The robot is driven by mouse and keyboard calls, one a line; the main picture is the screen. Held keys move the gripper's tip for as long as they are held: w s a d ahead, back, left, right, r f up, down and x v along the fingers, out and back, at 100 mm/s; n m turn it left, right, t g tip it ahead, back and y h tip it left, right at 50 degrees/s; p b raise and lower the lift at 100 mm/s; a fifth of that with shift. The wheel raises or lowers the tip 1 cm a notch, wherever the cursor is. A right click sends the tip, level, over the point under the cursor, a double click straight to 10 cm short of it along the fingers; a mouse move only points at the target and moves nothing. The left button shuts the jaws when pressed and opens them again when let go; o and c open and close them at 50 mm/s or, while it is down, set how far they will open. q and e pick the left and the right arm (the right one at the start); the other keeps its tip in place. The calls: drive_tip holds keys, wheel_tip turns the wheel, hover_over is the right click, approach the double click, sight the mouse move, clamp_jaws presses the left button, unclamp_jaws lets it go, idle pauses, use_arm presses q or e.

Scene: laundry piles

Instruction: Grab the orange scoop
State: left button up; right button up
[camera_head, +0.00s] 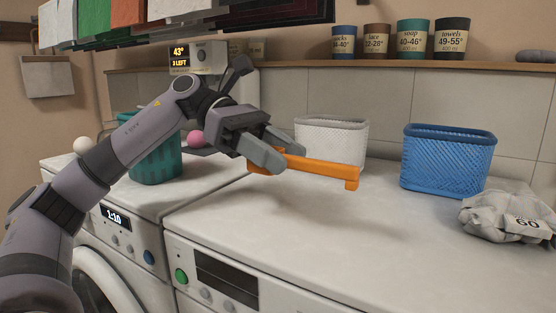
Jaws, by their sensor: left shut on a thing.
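The orange scoop (325,170) is a long, narrow orange piece with a short downturned end at its right. My left gripper (279,150) is shut on it near its left end. The scoop is held above the white machine top, in front of the white basket. Part of the scoop's left end is hidden by the fingers. My right gripper is not in view.
A white basket (331,141), a blue basket (447,160) and a grey cloth bundle (508,214) stand on the right machine top (330,235). A teal basket (156,160) stands at left. Labelled cups line the shelf (300,65). The front middle of the top is clear.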

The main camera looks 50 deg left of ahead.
use_arm(q)
wheel_tip(320, 180, up, 4)
drive_tip(key=shift+r+p, duration=0.1)
drive_tip(key=shift+p, duration=1)
drive_tip(key=shift+b, duration=0.35)
wheel_tip(320, 180, up, 7)
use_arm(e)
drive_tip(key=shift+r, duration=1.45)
